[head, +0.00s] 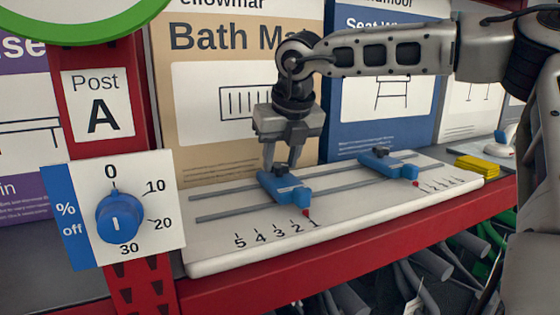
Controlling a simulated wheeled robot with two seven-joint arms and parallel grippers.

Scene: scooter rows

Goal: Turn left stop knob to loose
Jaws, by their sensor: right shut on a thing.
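A white board (205,262) with two grey rails carries two blue stops. The left stop (287,190) sits across the rails, its red pointer near the 1 on the scale. My right gripper (281,168) comes down from above with its fingertips on top of the left stop, shut on its knob. The fingers mostly hide that knob, so its setting cannot be read. The right stop (388,166) has a dark knob (380,151) on top, in plain view, and its red pointer is near the right-hand scale. My left gripper is not in view.
A blue dial (119,217) on a "% off" plate is at the left, on the red post below the "Post A" sign (98,104). Boxes, including "Bath Ma..." (225,75), stand behind the board. A yellow block (476,167) lies at the right. The red shelf edge (400,235) runs in front.

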